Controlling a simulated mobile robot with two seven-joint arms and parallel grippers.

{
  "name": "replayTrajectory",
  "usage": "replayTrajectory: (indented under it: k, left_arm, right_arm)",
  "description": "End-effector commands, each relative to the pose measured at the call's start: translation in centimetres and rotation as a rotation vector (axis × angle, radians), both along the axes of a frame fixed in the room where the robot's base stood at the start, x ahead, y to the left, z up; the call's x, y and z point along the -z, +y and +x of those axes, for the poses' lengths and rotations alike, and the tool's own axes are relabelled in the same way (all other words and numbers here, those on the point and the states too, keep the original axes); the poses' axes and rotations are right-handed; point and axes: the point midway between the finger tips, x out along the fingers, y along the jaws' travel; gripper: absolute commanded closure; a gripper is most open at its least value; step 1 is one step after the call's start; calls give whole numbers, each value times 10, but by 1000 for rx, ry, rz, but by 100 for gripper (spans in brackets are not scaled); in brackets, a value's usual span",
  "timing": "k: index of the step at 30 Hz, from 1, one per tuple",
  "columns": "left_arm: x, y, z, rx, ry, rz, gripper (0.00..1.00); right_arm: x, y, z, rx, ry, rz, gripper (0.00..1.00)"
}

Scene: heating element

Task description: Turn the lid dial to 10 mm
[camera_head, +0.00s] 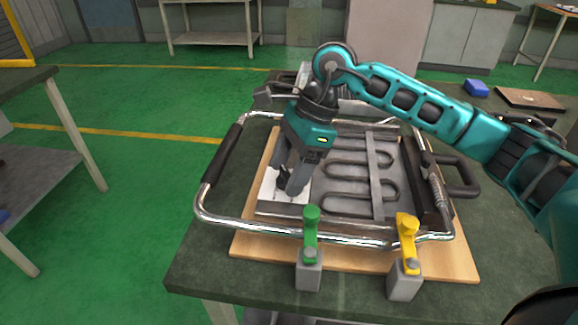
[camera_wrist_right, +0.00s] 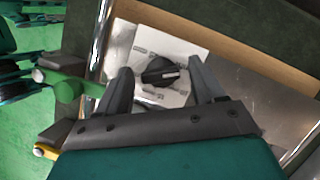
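The lid dial is a round black knob (camera_wrist_right: 160,71) with a pale pointer line, on a white plate (camera_wrist_right: 178,50) with printed marks too small to read. My right gripper (camera_wrist_right: 160,82) is over it, with one finger on each side of the knob and gaps between. In the head view the right gripper (camera_head: 290,190) points down at the left part of the heating element device, over the white plate (camera_head: 269,186), and hides most of the knob. The metal heating coil (camera_head: 345,185) lies to its right. My left gripper does not show.
A chrome tube frame (camera_head: 270,232) with a black grip (camera_head: 221,155) surrounds the device on a wooden board (camera_head: 455,262). A green clamp (camera_head: 311,235) and a yellow clamp (camera_head: 407,240) stand at the front edge. A blue box (camera_head: 476,88) is at the back right.

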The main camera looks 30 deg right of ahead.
Motion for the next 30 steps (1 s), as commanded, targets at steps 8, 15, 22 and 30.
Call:
replayTrajectory:
  k: [8,15,22,30]
  left_arm:
    - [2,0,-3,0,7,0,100]
    - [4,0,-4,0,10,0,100]
    - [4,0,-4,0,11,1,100]
    - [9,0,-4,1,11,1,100]
  right_arm:
    - [0,0,0,0,0,0,59]
    - [0,0,0,0,0,0,82]
    - [0,0,0,11,0,0,86]
    - [0,0,-1,119,0,1,86]
